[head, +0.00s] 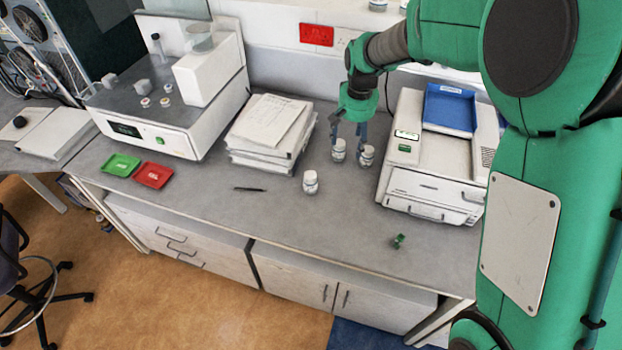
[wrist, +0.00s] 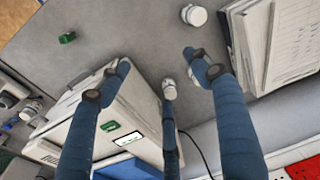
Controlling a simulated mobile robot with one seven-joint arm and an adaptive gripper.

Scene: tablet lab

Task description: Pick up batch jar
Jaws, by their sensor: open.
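Several small clear jars with white lids are in view; I cannot tell from labels which is the batch jar. In the head view, one jar (head: 339,151) and a second jar (head: 366,156) stand close together beside the white printer-like machine. A third jar (head: 310,182) stands alone nearer the bench front. My gripper (head: 348,128) points down just above the close pair, fingers spread and empty. In the wrist view, one of the pair (wrist: 169,90) shows between the fingers of my gripper (wrist: 160,64). The other is mostly hidden behind the right finger. The lone jar (wrist: 194,15) is at the top.
The white machine (head: 430,185) with a blue tray stands close right of the pair. A paper stack (head: 265,130) stands to the left. A small green object (head: 398,241), a pen (head: 250,189) and green and red trays (head: 153,175) lie on the bench. The front middle is clear.

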